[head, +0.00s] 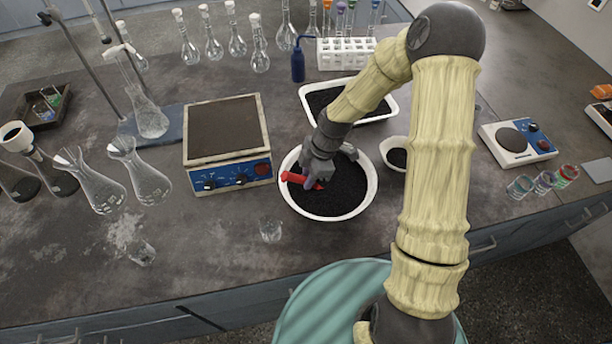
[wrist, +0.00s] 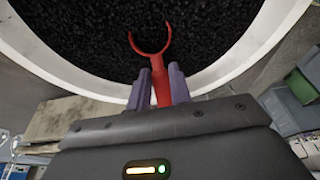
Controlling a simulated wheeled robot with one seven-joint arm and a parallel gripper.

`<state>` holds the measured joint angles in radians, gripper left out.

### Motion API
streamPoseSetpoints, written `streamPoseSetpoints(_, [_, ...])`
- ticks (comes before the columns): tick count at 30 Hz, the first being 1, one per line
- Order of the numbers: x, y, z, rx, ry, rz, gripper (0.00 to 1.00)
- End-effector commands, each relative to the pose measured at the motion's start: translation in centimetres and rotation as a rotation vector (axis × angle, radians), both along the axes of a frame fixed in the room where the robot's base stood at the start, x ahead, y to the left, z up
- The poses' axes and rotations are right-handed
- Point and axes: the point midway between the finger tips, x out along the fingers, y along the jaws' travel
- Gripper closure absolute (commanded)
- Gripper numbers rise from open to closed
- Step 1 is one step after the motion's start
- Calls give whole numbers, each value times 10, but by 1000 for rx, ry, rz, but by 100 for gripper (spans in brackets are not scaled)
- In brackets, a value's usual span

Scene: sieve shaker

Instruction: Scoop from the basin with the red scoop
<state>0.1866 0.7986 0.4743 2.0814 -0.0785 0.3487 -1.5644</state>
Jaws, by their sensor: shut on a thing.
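The basin (head: 369,199) is a round white bowl filled with black granular material, standing near the front of the bench. Its white rim also shows in the wrist view (wrist: 70,82). My gripper (head: 315,185) is over the left part of the basin. In the wrist view my gripper (wrist: 158,85) is shut on the handle of the red scoop (wrist: 158,62). The scoop's ring-shaped end points over the black grains; I cannot tell whether it touches them or holds any. In the head view the red scoop (head: 294,178) is partly hidden by my gripper.
A hotplate (head: 228,140) stands left of the basin and a small beaker (head: 270,230) at its front left. A small white bowl (head: 388,145) is close on the right, a white tray (head: 390,108) of black grains behind. A balance (head: 518,143) is farther right.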

Motion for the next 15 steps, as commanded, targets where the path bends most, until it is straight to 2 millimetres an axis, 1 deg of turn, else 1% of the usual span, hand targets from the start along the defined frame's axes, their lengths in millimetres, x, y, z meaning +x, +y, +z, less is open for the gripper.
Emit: streamPoseSetpoints(15, [7, -30, 1, 0, 0, -1, 98])
